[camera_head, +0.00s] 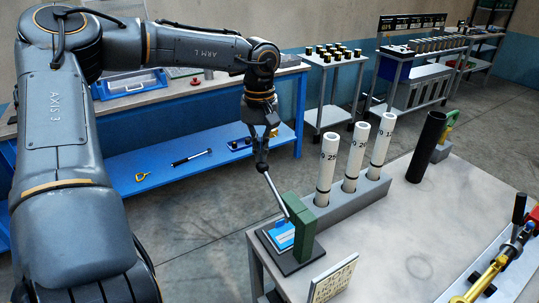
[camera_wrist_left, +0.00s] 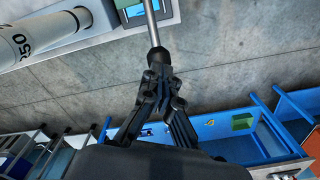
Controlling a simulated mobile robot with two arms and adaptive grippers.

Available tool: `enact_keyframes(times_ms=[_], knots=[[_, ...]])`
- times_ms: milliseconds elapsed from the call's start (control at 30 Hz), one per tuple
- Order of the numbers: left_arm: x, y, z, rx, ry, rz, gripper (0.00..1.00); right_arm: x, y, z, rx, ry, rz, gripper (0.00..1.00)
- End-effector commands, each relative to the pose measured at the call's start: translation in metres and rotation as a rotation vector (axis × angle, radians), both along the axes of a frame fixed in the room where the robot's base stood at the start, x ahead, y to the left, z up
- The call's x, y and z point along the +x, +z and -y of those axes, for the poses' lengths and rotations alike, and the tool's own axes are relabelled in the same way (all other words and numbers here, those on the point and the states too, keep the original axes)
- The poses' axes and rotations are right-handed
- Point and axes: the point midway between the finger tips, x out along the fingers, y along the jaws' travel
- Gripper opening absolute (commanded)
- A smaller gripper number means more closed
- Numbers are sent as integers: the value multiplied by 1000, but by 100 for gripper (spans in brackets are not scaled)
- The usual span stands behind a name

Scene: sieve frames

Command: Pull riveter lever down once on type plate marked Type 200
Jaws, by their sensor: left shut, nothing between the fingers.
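The riveter (camera_head: 300,222) is a green upright block on a dark base at the near table's left corner. Its grey lever (camera_head: 275,193) slants up and left from the block. A blue plate (camera_head: 281,235) lies at the foot of the block; its marking is too small to read. My left gripper (camera_head: 261,165) is shut, with its tips at the lever's upper end. In the left wrist view the shut fingers (camera_wrist_left: 160,80) meet the lever's dark end (camera_wrist_left: 157,60), and the rod (camera_wrist_left: 151,22) runs beyond. My right gripper is not in view.
White numbered tubes (camera_head: 327,165) stand in a grey rack right of the riveter, with a black tube (camera_head: 426,147) beyond. A lettered board (camera_head: 332,281) stands at the table's front edge. A yellow tool (camera_head: 490,277) lies at the right. The middle of the table is clear.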

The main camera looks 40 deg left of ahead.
Motion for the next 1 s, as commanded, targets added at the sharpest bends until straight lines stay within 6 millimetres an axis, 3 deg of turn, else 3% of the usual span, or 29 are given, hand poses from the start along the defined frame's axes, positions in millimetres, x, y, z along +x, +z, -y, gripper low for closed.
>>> enact_keyframes(times_ms=[1000], knots=[[3, -25, -12, 0, 1, -1, 0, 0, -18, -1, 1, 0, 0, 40]])
